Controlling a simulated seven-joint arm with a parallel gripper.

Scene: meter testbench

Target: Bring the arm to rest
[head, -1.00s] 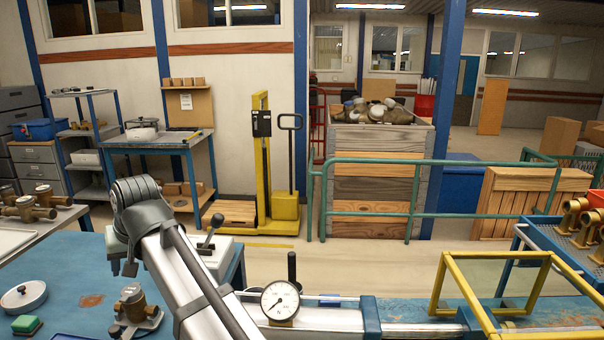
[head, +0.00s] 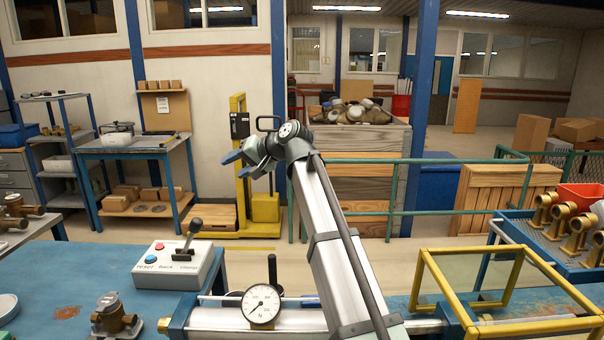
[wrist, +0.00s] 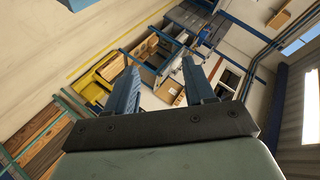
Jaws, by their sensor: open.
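My gripper (head: 241,164) is raised in the air above the far side of the blue bench, in front of the yellow lift in the head view. In the wrist view my gripper (wrist: 161,82) shows two blue fingers spread wide apart, with nothing between them. It touches nothing. My arm rises from the lower middle of the head view and bends near the top.
The bench (head: 100,262) holds a control box (head: 176,265) with a lever, a brass meter (head: 115,318) and a dial gauge (head: 260,304). A yellow frame (head: 470,262) and a tray of brass fittings (head: 560,240) stand right. Open floor lies beyond the bench.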

